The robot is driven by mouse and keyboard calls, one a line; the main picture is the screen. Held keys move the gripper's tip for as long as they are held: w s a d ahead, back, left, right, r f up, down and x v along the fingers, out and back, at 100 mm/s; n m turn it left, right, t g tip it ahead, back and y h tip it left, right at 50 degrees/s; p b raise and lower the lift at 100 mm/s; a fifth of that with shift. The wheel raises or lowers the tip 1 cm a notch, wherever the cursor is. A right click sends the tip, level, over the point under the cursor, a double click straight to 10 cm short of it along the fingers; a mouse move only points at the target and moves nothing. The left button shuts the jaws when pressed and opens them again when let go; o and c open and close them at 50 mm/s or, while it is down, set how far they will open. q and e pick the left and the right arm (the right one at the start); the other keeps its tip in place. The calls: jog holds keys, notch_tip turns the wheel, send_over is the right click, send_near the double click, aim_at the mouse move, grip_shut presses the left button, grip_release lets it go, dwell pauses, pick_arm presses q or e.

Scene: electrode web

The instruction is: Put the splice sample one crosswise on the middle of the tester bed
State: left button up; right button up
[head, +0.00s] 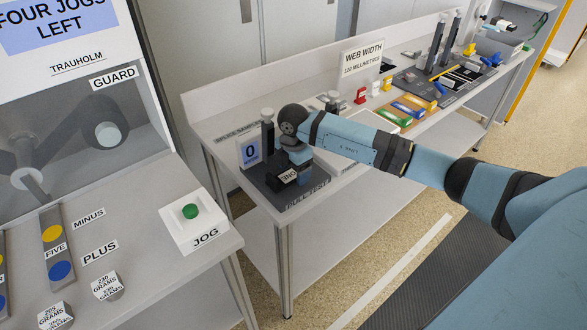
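My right arm reaches in from the right. A small dark piece with a label ending in ONE (288,176), apparently splice sample one, is at the gripper's lower end, over or on the bed. My wrist and hand hide the fingertips, so whether they grip it, and whether it touches the bed, cannot be told. My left gripper is not in view.
A display reading 0 (251,151) and a dark post (268,138) stand at the bed's back. A SPLICE SAMPLES label lies behind. Coloured strips (408,107) lie farther along the bench. A JOG button box (193,222) stands on the nearer left bench.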

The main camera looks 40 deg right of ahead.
aim_at(293, 173)
jog(key=shift+r, duration=0.1)
notch_tip(293, 173, up, 8)
jog(key=shift+f, duration=0.15)
dwell(0.4)
jog(key=shift+f, duration=0.1)
dwell(0.4)
